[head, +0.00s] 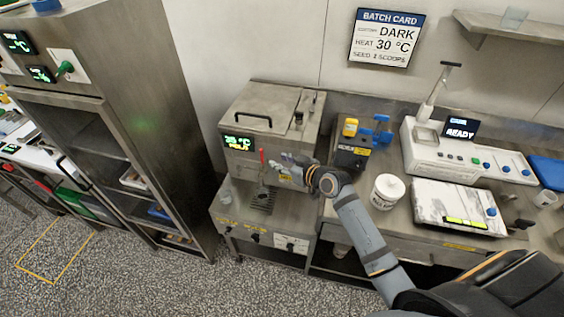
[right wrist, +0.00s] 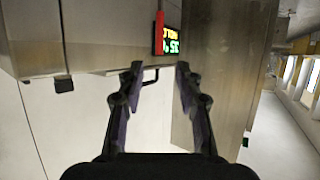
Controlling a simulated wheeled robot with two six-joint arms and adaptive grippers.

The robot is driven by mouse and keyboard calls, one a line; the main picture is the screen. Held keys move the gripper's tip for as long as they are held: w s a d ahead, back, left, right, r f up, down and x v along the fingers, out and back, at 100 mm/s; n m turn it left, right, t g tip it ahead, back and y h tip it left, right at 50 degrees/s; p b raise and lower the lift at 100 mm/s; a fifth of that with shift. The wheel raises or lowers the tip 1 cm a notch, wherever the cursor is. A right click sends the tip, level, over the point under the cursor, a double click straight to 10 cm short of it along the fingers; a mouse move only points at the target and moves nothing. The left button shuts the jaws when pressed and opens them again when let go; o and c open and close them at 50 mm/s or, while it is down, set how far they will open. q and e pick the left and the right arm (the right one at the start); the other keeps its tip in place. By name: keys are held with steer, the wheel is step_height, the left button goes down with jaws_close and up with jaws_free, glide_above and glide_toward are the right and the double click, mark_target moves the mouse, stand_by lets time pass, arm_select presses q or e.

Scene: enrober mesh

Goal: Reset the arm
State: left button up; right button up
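My right arm reaches up from the lower right in the head view. Its gripper (head: 277,164) is in front of the steel melter (head: 262,112), close to the red lever (head: 262,157). In the right wrist view the two fingers of my right gripper (right wrist: 158,72) stand apart with nothing between them. The red lever (right wrist: 159,42) shows beyond the fingertips, beside the lit display (right wrist: 168,40), which appears upside down. I cannot tell whether a finger touches the lever. My left gripper is not in view.
A steel cabinet (head: 165,100) stands left of the melter. On the counter to the right are a white tub (head: 387,191), a marbled slab unit (head: 450,205), a white machine reading READY (head: 440,155) and a yellow-and-blue item (head: 350,127). A batch card (head: 386,38) hangs above. The floor (head: 140,280) in front is clear.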

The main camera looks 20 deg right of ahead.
stand_by(0.3)
steer(key=s+d+f+m+g+h, duration=0.1)
steer(key=s+f+g+h, duration=0.15)
steer(key=s, duration=0.65)
steer(key=s+d+f+m+g+h, duration=0.1)
steer(key=s+d+g, duration=0.15)
steer(key=s, duration=0.65)
steer(key=s+d+f+m+g+h, duration=0.15)
steer(key=s+g, duration=0.25)
steer(key=s, duration=0.5)
steer(key=s+d+f+g+b, duration=0.1)
steer(key=s+f, duration=0.1)
steer(key=f, duration=1.3)
steer(key=s+d+f, duration=0.2)
steer(key=f, duration=1.4)
steer(key=s+f+g+b, duration=0.1)
steer(key=s+f, duration=1.3)
steer(key=s, duration=0.3)
steer(key=shift+s+d+f+m+h, duration=0.2)
steer(key=shift+s+f+m+h, duration=0.1)
steer(key=shift+f+m+h, duration=0.1)
